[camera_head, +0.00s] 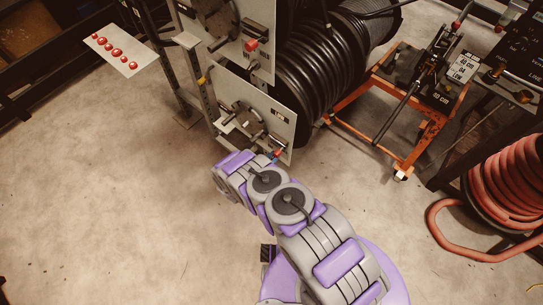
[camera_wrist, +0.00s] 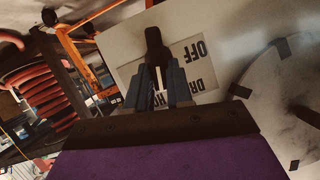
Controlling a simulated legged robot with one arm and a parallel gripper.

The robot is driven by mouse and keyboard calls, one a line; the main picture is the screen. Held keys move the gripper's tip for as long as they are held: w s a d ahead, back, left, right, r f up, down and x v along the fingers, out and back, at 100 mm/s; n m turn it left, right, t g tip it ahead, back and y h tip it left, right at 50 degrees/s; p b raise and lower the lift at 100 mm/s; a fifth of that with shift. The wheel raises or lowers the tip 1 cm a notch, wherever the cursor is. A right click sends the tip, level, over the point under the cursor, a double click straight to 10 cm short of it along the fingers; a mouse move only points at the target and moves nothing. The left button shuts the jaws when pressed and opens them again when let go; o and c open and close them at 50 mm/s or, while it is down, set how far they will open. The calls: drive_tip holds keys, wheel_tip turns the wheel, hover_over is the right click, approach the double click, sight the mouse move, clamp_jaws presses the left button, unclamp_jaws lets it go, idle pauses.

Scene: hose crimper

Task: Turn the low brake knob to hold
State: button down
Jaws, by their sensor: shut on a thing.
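The low brake knob (camera_wrist: 154,45) is black and stands on a pale panel in the wrist view. Its label plate (camera_wrist: 207,69) shows OFF and part of DR, both upside down, and a third word is mostly hidden between the fingers. My gripper (camera_wrist: 158,70) has its two blue fingers shut on the knob, one on each side. A white stripe shows between the fingers; I cannot tell exactly which word it points to. In the head view my gripper (camera_head: 272,159) is at the lower right corner of the low panel (camera_head: 231,90), and the knob is hard to make out.
A round hub (camera_wrist: 290,95) with dark blocks is beside the knob on the panel. An upper panel with a red-ended handle (camera_head: 251,44) is above. Black hose reels, an orange cart (camera_head: 402,163) and a red hose coil (camera_head: 510,185) stand right. The floor at left is clear.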

drive_tip(key=shift+s+d+f+m+t+y, duration=0.15)
drive_tip(key=shift+m+t+y, duration=0.1)
drive_tip(key=shift+m, duration=0.3)
drive_tip(key=shift+s+d+f+m+t+y, duration=0.1)
drive_tip(key=shift+m+t+y, duration=0.15)
drive_tip(key=shift+m, duration=0.3)
drive_tip(key=c, duration=1.1)
unclamp_jaws()
drive_tip(key=shift+r, duration=0.1)
drive_tip(key=p+v, duration=0.4)
drive_tip(key=v, duration=1.3)
drive_tip(key=shift+s+a, duration=0.1)
